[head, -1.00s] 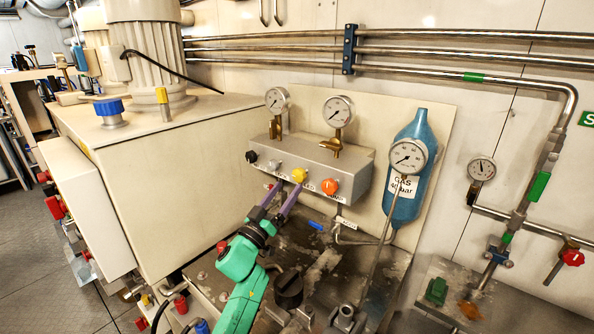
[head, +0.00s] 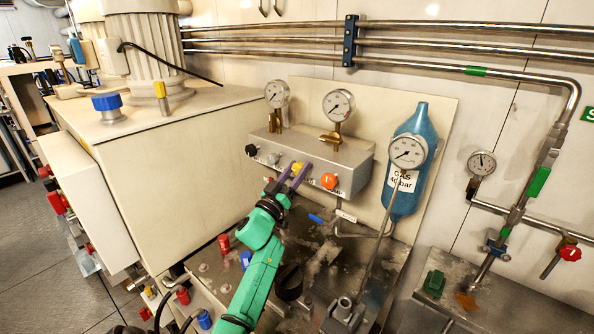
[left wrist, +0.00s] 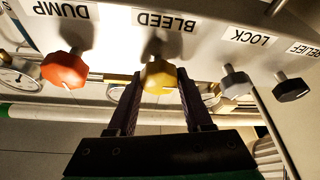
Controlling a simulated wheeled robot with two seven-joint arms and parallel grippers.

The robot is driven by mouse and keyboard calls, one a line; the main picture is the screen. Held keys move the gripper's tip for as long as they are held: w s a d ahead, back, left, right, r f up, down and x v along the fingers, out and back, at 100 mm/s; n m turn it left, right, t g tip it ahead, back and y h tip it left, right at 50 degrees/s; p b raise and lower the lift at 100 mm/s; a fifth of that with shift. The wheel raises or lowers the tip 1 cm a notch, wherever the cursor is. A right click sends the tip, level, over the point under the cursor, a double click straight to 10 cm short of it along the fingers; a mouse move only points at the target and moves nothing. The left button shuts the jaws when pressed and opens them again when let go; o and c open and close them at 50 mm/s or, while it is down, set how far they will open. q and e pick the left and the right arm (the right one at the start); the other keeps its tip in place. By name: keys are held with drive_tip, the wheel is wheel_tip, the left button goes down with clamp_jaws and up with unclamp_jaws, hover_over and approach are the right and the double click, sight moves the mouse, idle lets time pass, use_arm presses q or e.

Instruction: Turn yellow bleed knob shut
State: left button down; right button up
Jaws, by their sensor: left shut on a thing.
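The yellow bleed knob (head: 297,169) sits on the front of the grey valve box (head: 345,158), between a grey knob and an orange knob. In the left wrist view the yellow knob (left wrist: 158,77) is under the label BLEED, which appears upside down. My left gripper (head: 295,175) has its two dark purple fingers on either side of the knob and is shut on it. The fingers also show in the left wrist view (left wrist: 160,92), one on each side of the knob. My right gripper is not in view.
Orange DUMP knob (left wrist: 64,70), grey LOCK knob (left wrist: 235,82) and black RELIEF knob (left wrist: 291,88) are close neighbours on the box. Two gauges (head: 337,105) stand above it. A blue gas bottle (head: 408,165) with a gauge is to the right.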

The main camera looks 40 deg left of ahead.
use_arm(q)
drive_tip(key=shift+f+m, duration=0.1)
drive_tip(key=shift+m, duration=0.2)
drive_tip(key=m+h+b, duration=0.2)
drive_tip(key=m+h, duration=0.1)
drive_tip(key=m, duration=0.2)
drive_tip(key=shift+f, duration=0.1)
drive_tip(key=m+h+b, duration=0.1)
drive_tip(key=m+h, duration=0.1)
drive_tip(key=m, duration=0.2)
drive_tip(key=m+h+b, duration=0.1)
drive_tip(key=m+h, duration=0.1)
drive_tip(key=m, duration=0.1)
drive_tip(key=shift+d+m+g+b, duration=0.1)
drive_tip(key=shift+m+g+b, duration=0.3)
drive_tip(key=m+g+h, duration=0.1)
drive_tip(key=m, duration=0.2)
drive_tip(key=m+b, duration=0.1)
drive_tip(key=m, duration=0.2)
drive_tip(key=shift+g+h, duration=0.4)
drive_tip(key=shift+m+g+h+b, duration=0.4)
drive_tip(key=shift+m+g+b, duration=0.45)
drive_tip(key=shift+m, duration=1.45)
drive_tip(key=shift+d, duration=0.1)
drive_tip(key=shift+c, duration=1.5)
unclamp_jaws()
